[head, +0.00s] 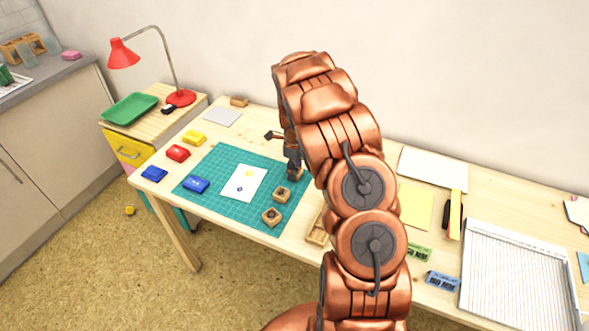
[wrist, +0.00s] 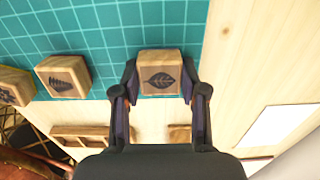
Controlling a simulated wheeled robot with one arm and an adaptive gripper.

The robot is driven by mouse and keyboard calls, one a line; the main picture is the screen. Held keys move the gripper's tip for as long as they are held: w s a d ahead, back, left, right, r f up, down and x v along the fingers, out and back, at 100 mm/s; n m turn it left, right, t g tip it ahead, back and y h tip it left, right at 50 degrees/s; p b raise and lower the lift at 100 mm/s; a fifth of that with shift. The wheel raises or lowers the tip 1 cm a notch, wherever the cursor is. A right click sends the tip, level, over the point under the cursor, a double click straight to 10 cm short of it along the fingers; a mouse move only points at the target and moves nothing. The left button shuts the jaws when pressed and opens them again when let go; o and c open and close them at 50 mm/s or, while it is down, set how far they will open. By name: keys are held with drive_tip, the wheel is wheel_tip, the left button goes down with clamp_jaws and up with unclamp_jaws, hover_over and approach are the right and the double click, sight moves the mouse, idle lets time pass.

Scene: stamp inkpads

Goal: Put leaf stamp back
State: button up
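The leaf stamp (wrist: 160,75) is a small wooden block with a dark leaf on its top face. My gripper (wrist: 160,83) has one finger against each side of it, with no clear gap showing. In the head view my gripper (head: 293,163) is at the right edge of the green mat, and my arm partly hides it. The stamp is at or just above the mat; I cannot tell which. A wooden holder (wrist: 80,131) lies on the table in the lower part of the wrist view. In the head view the holder (head: 317,230) is half hidden by my arm.
A printed paper (head: 244,187) and a blue inkpad (head: 197,184) lie there too. Red (head: 178,153) and yellow (head: 193,138) pads lie left. A paper trimmer (head: 515,275) stands right.

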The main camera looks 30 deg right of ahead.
drive_tip(key=o, duration=0.5)
drive_tip(key=shift+c, duration=0.2)
drive_tip(key=shift+r, duration=0.15)
wheel_tip(320, 180, up, 12)
drive_tip(key=b, duration=0.2)
drive_tip(key=s+a+r+n, duration=0.9)
drive_tip(key=s+a+n, duration=0.35)
drive_tip(key=s, duration=0.25)
drive_tip(key=s+a+n+g, duration=0.1)
drive_tip(key=s+a+n, duration=0.4)
drive_tip(key=s+n, duration=0.3)
drive_tip(key=s+a+n, duration=0.6)
drive_tip(key=s+n, duration=0.3)
drive_tip(key=s, duration=0.6)
drive_tip(key=shift+a+f+g, duration=0.3)
drive_tip(key=shift+f+g, duration=0.05)
drive_tip(key=shift+g, duration=0.05)
